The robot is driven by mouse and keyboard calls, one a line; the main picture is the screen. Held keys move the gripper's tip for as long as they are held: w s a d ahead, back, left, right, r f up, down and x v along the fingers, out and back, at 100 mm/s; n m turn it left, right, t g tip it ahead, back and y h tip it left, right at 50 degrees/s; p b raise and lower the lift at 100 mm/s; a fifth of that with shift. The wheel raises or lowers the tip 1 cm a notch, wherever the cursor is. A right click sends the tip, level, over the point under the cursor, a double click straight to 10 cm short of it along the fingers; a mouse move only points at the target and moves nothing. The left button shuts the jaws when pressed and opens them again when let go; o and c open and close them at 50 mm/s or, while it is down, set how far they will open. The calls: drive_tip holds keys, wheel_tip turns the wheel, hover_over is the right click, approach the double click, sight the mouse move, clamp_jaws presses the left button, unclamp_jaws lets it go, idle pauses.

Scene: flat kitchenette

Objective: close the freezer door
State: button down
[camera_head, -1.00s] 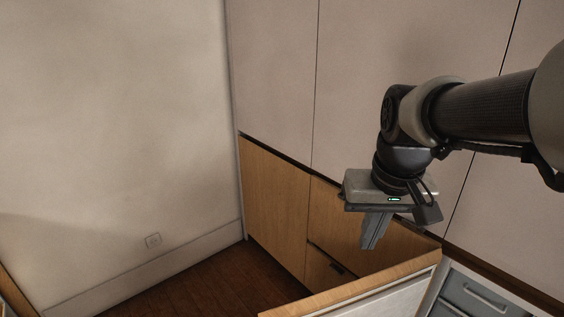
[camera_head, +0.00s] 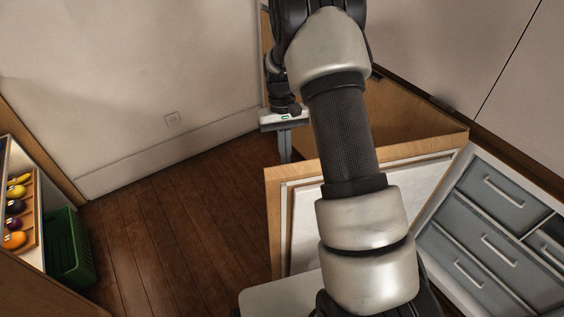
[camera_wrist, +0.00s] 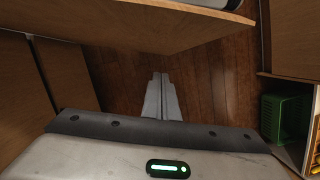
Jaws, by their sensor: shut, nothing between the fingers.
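The freezer door (camera_head: 278,216) stands open, with a wooden edge and a white inner lining. The freezer (camera_head: 490,230) at the right shows its grey drawers with white handles. My gripper (camera_head: 287,156) is shut and empty, fingers pointing down, on the far, outer side of the door near its free end. My arm hides the middle of the door. In the wrist view, my shut gripper (camera_wrist: 160,82) is over the floor, and the wooden door (camera_wrist: 150,28) crosses the top of the picture, apart from the fingers.
Wooden cabinet fronts (camera_head: 405,105) stand behind the door. A shelf with fruit (camera_head: 17,208) and a green crate (camera_head: 68,248) are at the left. The wooden floor (camera_head: 180,220) between them and the door is clear.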

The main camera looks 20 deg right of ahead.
sight(290, 188)
drive_tip(key=shift+s+a+f+b, duration=0.1)
drive_tip(key=shift+s+f+b, duration=0.15)
drive_tip(key=shift+s+f, duration=0.85)
drive_tip(key=shift+s+d+f+b, duration=0.1)
drive_tip(key=shift+s+f+b, duration=0.2)
drive_tip(key=shift+s+f, duration=0.8)
drive_tip(key=shift+s+a+f+b, duration=0.1)
drive_tip(key=shift+s+f+b, duration=0.15)
drive_tip(key=shift+s+f, duration=0.85)
drive_tip(key=shift+w+f, duration=0.35)
drive_tip(key=shift+f, duration=0.05)
